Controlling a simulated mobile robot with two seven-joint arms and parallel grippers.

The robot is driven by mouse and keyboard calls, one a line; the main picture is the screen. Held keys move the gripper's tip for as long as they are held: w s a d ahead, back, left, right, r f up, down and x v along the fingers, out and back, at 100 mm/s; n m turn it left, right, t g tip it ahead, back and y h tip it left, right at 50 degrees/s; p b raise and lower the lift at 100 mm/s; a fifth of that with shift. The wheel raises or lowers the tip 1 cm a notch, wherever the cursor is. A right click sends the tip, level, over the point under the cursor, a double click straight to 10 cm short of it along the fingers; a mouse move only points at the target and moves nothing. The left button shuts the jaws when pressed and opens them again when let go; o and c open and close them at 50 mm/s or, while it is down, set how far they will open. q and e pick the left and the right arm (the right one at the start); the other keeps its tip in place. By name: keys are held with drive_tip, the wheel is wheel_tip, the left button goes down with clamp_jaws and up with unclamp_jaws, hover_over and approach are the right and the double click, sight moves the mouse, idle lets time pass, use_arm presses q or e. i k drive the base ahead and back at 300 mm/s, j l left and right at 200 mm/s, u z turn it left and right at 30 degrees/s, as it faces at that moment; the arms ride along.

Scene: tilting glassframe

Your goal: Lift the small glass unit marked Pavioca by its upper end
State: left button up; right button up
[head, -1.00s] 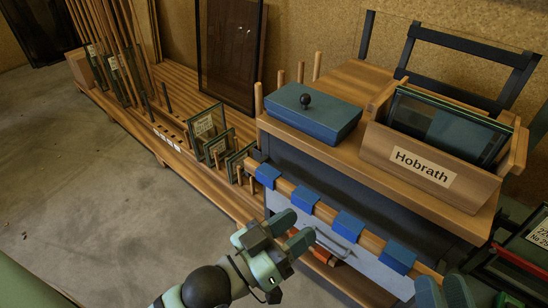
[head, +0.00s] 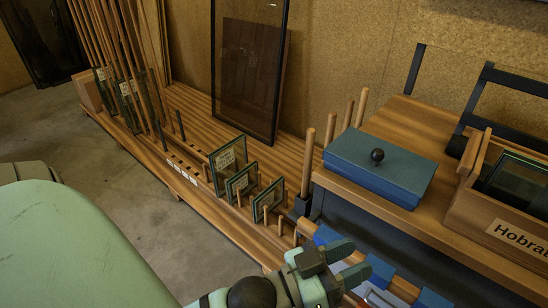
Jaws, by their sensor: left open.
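Several small framed glass units with pale labels stand in a slotted wooden rack along the wall. Three are nearest me: a rear small glass unit (head: 228,157), a middle small glass unit (head: 241,183) and a front small glass unit (head: 268,201). More glass units (head: 128,92) stand farther left among tall rods. The labels are too small to read, so I cannot tell which one is marked Pavioca. My left gripper (head: 351,259) is open and empty at the bottom, in front and right of the front unit, apart from all of them. My right gripper is out of view.
A wooden bench holds a blue lidded box (head: 380,165) and a wooden crate (head: 500,225) labelled Hobrath. Upright wooden pegs (head: 346,118) stand beside the box. A large dark pane (head: 248,75) leans at the wall. Bare floor (head: 150,200) lies in front of the rack.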

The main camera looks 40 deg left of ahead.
sight(273, 196)
drive_tip(key=j+z, duration=0.15)
drive_tip(key=j, duration=0.95)
drive_tip(key=k+j+z, duration=0.15)
drive_tip(key=j, duration=1.4)
drive_tip(key=i+j, duration=0.15)
drive_tip(key=j, duration=0.35)
drive_tip(key=i, duration=0.3)
